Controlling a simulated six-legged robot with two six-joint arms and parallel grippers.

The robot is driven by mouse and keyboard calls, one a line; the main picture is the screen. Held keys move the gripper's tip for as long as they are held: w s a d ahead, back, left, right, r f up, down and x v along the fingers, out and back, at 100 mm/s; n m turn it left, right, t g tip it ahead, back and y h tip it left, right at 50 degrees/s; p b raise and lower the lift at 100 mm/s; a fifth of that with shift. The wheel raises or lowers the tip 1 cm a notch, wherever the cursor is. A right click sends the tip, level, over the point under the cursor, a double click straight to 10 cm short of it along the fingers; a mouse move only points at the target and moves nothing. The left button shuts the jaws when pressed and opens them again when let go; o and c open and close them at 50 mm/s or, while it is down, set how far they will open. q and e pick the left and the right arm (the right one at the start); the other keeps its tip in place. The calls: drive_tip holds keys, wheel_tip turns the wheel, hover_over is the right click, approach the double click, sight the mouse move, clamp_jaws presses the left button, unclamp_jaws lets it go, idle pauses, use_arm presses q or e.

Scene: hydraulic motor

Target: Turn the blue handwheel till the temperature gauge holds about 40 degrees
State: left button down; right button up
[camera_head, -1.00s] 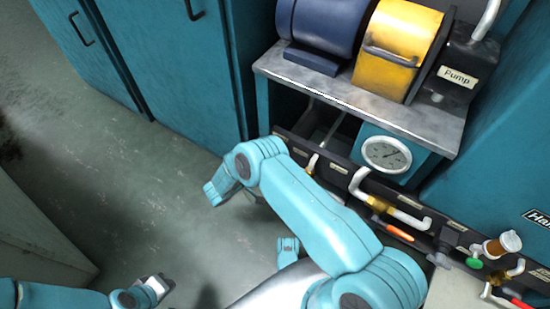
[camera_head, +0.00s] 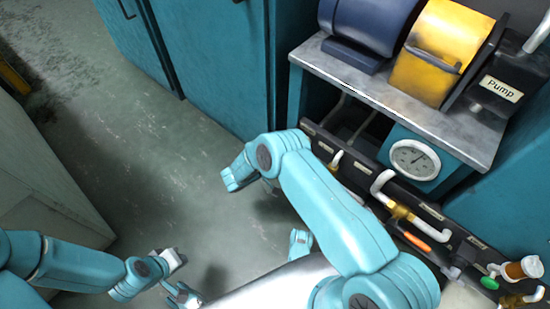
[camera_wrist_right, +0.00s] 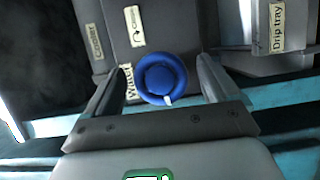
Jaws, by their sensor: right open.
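The blue handwheel (camera_wrist_right: 162,78) shows in the right wrist view, in front of a dark panel with a "Water" label and an arrow label. My right gripper (camera_wrist_right: 160,64) is open, with one finger on each side of the wheel and visible gaps to both; I cannot tell its depth against the wheel. The handwheel is not seen in the head view. The round white temperature gauge (camera_head: 415,160) is on the teal front under the bench top; its reading is too small to tell. My left gripper (camera_head: 174,276) is low at the left, over the floor, away from the bench.
A bench top (camera_head: 440,123) carries a blue motor (camera_head: 370,25), a yellow housing (camera_head: 440,50) and a black pump unit (camera_head: 500,85). Pipes (camera_head: 405,212) and a red-orange handle (camera_head: 427,230) run along the dark rail below. Teal cabinets (camera_head: 215,60) stand behind; the floor at left is clear.

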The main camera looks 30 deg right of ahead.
drive_tip(key=a, duration=1.4)
drive_tip(key=shift+a, duration=0.4)
drive_tip(key=shift+r, duration=0.1)
